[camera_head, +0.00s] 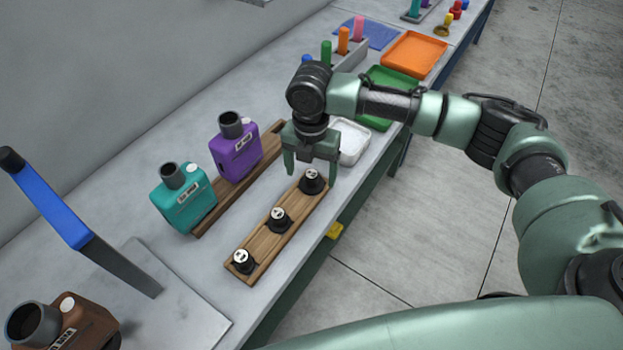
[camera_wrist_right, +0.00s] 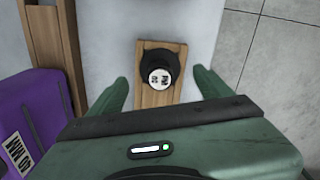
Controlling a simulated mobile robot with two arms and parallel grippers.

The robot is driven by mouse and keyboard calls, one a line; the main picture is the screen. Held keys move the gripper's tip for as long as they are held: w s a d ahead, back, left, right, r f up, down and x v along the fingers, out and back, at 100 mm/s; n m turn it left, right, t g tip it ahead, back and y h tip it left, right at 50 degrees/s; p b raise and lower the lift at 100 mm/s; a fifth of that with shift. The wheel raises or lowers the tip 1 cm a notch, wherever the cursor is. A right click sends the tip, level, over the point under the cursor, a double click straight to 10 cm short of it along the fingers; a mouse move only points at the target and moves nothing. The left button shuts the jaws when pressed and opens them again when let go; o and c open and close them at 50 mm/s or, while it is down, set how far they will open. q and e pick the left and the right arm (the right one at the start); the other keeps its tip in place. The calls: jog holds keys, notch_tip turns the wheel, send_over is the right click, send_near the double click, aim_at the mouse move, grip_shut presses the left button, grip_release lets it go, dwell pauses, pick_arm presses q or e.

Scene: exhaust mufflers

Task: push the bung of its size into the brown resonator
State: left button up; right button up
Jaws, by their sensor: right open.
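The brown resonator (camera_head: 88,324) stands at the lower left of the head view, partly cut off, with a wide dark pipe mouth and a white cap on top. Three black bungs with white number labels stand in a row on a wooden board: a near one (camera_head: 242,261), a middle one (camera_head: 279,219) and a far one (camera_head: 312,181). My right gripper (camera_head: 311,174) is open above the far bung, its fingers either side of it. In the right wrist view this bung (camera_wrist_right: 159,72) sits between the open fingertips (camera_wrist_right: 160,82); its number is unclear. My left gripper is out of view.
A teal canister (camera_head: 184,200) and a purple canister (camera_head: 236,150) stand by a wooden rail left of the bung board (camera_head: 262,244). A blue-armed upright (camera_head: 50,205) rises near the brown resonator. White, green and orange trays (camera_head: 413,55) lie beyond my gripper.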

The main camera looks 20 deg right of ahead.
aim_at(311, 174)
jog(key=shift+f, duration=1.35)
jog(key=shift+c, duration=0.3)
jog(key=c, duration=1.3)
jog(key=shift+r, duration=0.1)
notch_tip(311, 174, up, 20)
jog(key=b, duration=0.2)
